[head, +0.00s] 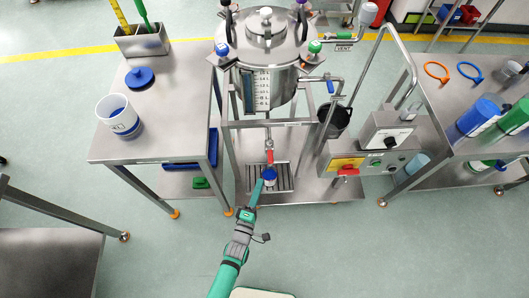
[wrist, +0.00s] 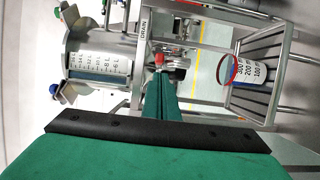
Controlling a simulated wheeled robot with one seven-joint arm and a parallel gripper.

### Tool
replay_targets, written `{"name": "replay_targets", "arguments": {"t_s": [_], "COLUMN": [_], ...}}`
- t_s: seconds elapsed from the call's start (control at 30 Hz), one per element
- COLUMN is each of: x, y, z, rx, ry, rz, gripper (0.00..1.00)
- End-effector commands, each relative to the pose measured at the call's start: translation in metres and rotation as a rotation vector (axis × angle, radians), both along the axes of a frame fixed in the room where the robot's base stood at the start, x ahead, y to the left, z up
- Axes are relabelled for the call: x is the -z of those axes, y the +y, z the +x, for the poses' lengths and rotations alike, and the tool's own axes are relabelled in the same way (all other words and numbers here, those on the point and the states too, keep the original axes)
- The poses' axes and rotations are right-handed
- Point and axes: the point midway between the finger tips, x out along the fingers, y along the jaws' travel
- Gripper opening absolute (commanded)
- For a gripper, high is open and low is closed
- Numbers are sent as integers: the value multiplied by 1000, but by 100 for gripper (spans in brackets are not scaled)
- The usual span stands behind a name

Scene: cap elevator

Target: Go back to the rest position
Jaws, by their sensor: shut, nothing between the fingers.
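My gripper (head: 262,180) is shut and empty, its green fingers together. It reaches in low in front of the steel tank stand. In the wrist view the closed fingers (wrist: 160,90) point at the red-handled drain valve (wrist: 158,62). In the head view this valve (head: 269,155) hangs below the tank. A small graduated cup (head: 270,176) with blue in it stands under the valve, close beside the fingertips. In the wrist view the cup (wrist: 252,70) appears to the right, apart from the fingers.
The steel tank (head: 268,60) stands on a frame over a slatted grate (head: 284,184). A steel table (head: 160,110) at left holds a white tub (head: 118,116) and a blue lid (head: 139,77). A control box (head: 388,131) is at right. Open floor (head: 350,250) lies in front.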

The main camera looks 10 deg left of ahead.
Motion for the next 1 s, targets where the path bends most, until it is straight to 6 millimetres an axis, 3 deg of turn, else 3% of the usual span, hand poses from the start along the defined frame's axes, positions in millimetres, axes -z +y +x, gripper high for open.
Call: {"name": "replay_targets", "arguments": {"t_s": [0.23,0.37,0.5,0.67,0.8,1.0], "x": [0,-7,-25,-55,-88,-145], "y": [4,9,12,1,-18,-51], "z": [-2,-20,-67,-131,-180,-233], "rx": [-7,-5,7,28,44,57], "ry": [0,0,-3,-1,4,25], "rz": [7,99,339,663,923,1259], "gripper": [0,0,0,0,0,0]}}
